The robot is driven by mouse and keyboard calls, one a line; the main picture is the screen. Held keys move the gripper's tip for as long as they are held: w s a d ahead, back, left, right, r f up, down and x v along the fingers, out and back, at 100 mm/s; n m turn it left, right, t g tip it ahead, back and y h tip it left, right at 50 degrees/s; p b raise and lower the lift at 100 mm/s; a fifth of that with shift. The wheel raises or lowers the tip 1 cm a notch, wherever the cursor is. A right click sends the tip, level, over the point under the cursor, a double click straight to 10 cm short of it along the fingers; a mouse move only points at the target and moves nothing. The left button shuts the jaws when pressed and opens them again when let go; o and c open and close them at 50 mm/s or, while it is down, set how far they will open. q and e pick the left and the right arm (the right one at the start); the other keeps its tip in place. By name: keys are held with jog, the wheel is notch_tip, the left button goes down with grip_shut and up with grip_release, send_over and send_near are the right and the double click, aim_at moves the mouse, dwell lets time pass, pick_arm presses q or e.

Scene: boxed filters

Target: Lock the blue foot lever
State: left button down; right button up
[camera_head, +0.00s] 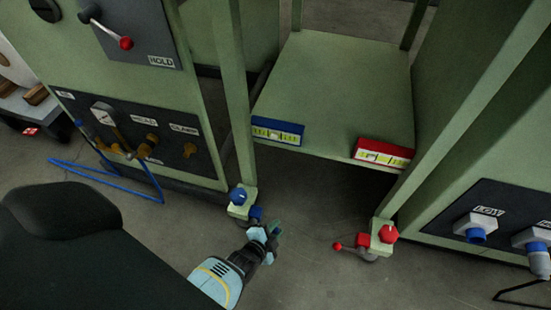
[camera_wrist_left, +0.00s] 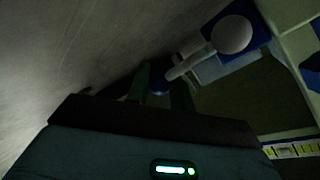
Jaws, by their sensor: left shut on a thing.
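The blue foot lever's blue block (camera_head: 256,213) sits at the foot of the left green post. In the left wrist view the lever shows as a pale arm (camera_wrist_left: 190,66) running from a round pivot (camera_wrist_left: 232,34) to a dark blue knob (camera_wrist_left: 161,87). My left gripper (camera_head: 273,231) is low by the floor, just right of and in front of the blue block. Its fingers are shut on the knob and hide it in the head view. My right gripper is out of view.
A matching red foot lever (camera_head: 338,246) stands at the right post. A blue hose (camera_head: 150,187) lies on the left floor. Floor between the posts is clear.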

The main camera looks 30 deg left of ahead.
aim_at(273, 232)
pick_arm(q)
jog(key=shift+f, duration=0.1)
jog(key=c, duration=1.3)
grip_release()
jog(key=p+v, duration=0.4)
jog(key=v, duration=0.3)
jog(key=shift+s+r, duration=0.2)
jog(key=shift+s, duration=0.2)
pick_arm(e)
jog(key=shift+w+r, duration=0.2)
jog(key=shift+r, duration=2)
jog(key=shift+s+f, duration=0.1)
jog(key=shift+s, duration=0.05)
